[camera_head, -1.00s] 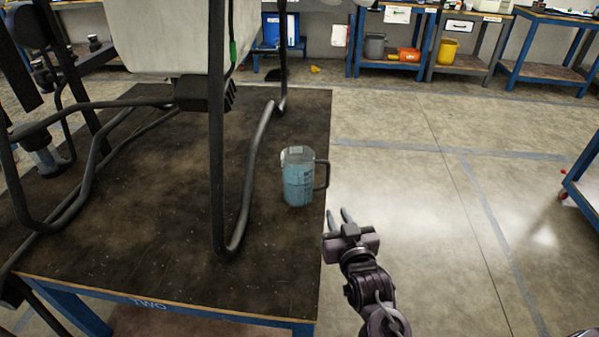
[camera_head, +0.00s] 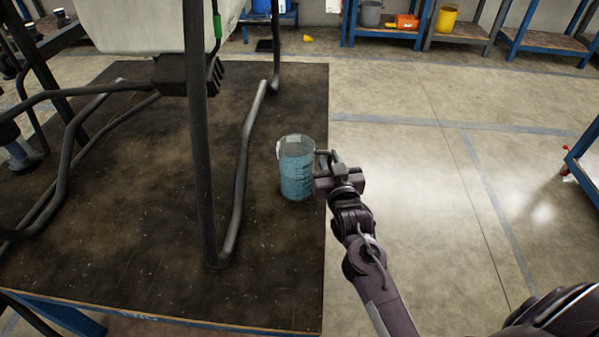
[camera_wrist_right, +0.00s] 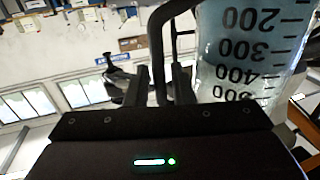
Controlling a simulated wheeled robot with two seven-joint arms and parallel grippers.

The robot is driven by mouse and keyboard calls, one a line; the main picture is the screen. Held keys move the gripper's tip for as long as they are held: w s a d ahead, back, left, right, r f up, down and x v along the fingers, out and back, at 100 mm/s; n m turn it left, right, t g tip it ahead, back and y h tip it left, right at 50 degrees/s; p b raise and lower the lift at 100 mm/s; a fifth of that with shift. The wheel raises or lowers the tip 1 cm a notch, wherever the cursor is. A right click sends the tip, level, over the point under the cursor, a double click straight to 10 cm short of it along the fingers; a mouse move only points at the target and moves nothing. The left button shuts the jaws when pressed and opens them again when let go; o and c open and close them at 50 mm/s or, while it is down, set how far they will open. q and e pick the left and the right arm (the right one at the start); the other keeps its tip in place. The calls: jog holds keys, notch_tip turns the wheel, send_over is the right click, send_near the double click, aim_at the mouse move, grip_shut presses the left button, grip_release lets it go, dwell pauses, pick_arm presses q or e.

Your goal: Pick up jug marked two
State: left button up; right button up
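The jug (camera_head: 296,172), clear with blue liquid and a dark handle, stands upright near the right edge of the dark table (camera_head: 120,240). Faint lettering shows on the table's front edge. My right gripper (camera_head: 329,157) is at the jug's handle side, just past the table edge. In the right wrist view, the jug (camera_wrist_right: 250,55) shows upside down with printed volume marks, and its handle (camera_wrist_right: 158,50) runs down between the two fingers (camera_wrist_right: 160,88). The fingers look apart, with a gap by the handle; contact is hard to make out. My left gripper is not in view.
The drone's white tank (camera_head: 150,25) and its black bent leg tubes (camera_head: 243,170) stand on the table left of the jug. The floor (camera_head: 430,220) to the right is clear. Blue workbenches with a yellow bucket (camera_head: 446,20) stand at the back.

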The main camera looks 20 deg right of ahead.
jog(key=shift+w+d, duration=0.1)
jog(key=shift+w, duration=0.55)
grip_shut()
jog(key=shift+r, duration=0.2)
